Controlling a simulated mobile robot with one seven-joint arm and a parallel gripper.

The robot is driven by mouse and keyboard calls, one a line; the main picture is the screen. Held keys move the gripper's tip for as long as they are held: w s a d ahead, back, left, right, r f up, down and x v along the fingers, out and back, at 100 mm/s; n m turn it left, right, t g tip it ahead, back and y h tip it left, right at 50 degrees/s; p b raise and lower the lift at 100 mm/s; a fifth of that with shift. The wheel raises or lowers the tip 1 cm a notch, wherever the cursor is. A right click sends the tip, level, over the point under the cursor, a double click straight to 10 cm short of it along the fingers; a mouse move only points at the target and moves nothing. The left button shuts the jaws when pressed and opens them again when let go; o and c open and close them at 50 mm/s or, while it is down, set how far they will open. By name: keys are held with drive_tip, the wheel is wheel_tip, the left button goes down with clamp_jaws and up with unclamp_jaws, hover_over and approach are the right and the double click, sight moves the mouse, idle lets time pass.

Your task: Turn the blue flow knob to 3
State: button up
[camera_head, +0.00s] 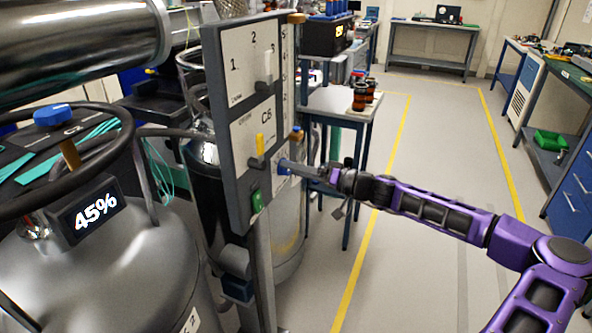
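A grey upright panel (217,90) stands left of centre, its front angled away to the right. The panel's upper plate carries the numbers 1, 2, 3 and a white lever (268,66).
The panel also has a yellow lever (260,145) and a green switch (257,200). A small table (330,103) with brown bottles is behind. Floor at centre right is clear.

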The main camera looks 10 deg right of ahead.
clamp_jaws()
drive_tip(key=shift+m, duration=0.4)
drive_tip(key=shift+f+m+p, duration=0.1)
drive_tip(key=shift+m+p, duration=5.25)
drive_tip(key=shift+m, duration=3.05)
